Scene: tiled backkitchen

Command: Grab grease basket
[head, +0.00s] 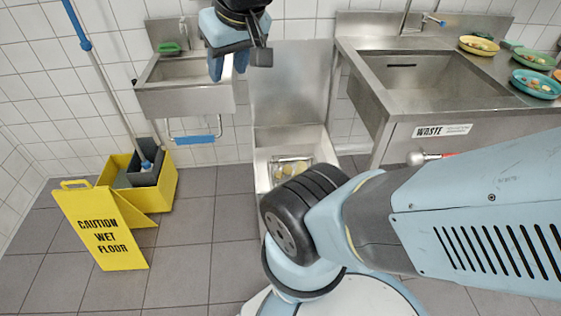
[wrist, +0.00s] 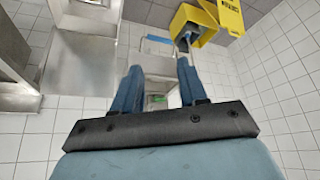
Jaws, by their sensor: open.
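The grease basket (head: 280,160) appears as a small metal frame with yellowish lumps, low inside an open pale steel box (head: 317,140) on the floor. My arm hides part of the box's front. My gripper (head: 228,68) is open and empty, with blue fingers pointing down. It is high up, in front of the small wall sink and left of the box, well apart from the basket. In the wrist view the two fingers (wrist: 158,78) are spread with nothing between them. I cannot make out the basket there.
A steel panel (head: 290,85) stands behind the box. A large sink counter (head: 395,95) with a WASTE label is at right, bearing plates of food scraps (head: 535,84). A small sink (head: 185,98), yellow mop bucket (head: 165,185) and wet-floor sign (head: 103,230) are at left.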

